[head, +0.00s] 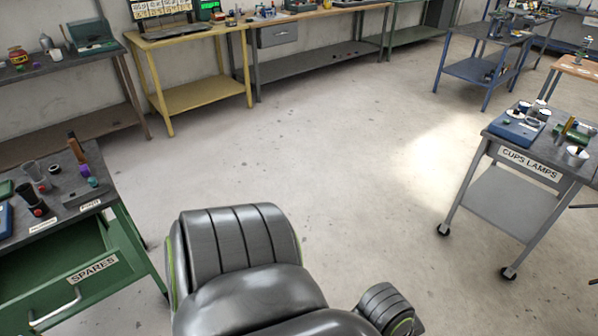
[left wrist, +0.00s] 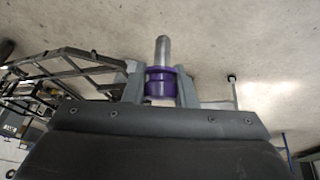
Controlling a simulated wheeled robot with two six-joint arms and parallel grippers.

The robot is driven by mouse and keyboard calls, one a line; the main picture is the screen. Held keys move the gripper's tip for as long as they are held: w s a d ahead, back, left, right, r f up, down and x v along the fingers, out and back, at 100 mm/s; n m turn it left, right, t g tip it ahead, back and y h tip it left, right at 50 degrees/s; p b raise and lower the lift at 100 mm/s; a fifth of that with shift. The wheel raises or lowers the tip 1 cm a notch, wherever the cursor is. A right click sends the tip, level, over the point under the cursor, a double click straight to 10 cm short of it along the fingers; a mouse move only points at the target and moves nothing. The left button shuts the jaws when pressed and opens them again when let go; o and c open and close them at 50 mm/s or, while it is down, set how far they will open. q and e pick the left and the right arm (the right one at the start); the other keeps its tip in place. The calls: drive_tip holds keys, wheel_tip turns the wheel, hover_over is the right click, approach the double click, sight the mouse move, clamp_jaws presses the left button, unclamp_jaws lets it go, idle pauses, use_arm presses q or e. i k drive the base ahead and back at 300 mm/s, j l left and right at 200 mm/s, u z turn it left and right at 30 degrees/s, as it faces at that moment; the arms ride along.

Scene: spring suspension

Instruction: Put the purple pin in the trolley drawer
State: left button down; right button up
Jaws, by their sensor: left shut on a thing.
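In the left wrist view my left gripper (left wrist: 160,88) is shut on the purple pin (left wrist: 161,74). The pin has a purple collar between the fingers and a grey metal shaft sticking out past them. The head view shows neither gripper nor this pin. A green drawer (head: 75,284) labelled SPARES, with a metal handle, is at the lower left under a dark worktop. It appears pulled out, with a dark opening above its front. A grey wheeled trolley (head: 515,195) labelled CUPS LAMPS stands at the right; I see no drawer on it.
The green-framed station's worktop (head: 62,190) holds dark cups and small parts. A yellow table (head: 195,97) and grey bench (head: 320,72) line the back wall. A blue table (head: 470,70) stands back right. The middle floor (head: 330,150) is clear.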

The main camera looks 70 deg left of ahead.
sight(72, 257)
drive_tip(key=k+j+u, duration=0.1)
drive_tip(key=u, duration=0.35)
drive_tip(key=k+j+u, duration=0.1)
drive_tip(key=u, duration=0.35)
drive_tip(key=j+u, duration=0.25)
drive_tip(key=u, duration=0.2)
drive_tip(key=k+j, duration=0.1)
drive_tip(key=j, duration=0.35)
drive_tip(key=k+j, duration=0.15)
drive_tip(key=j, duration=0.3)
drive_tip(key=k+j, duration=0.1)
drive_tip(key=j, duration=0.35)
drive_tip(key=k+j, duration=0.15)
drive_tip(key=j, duration=0.3)
drive_tip(key=k+j, duration=0.1)
drive_tip(key=j, duration=0.35)
drive_tip(key=k+j, duration=0.15)
drive_tip(key=j, duration=0.25)
drive_tip(key=k+j, duration=0.1)
drive_tip(key=j, duration=0.35)
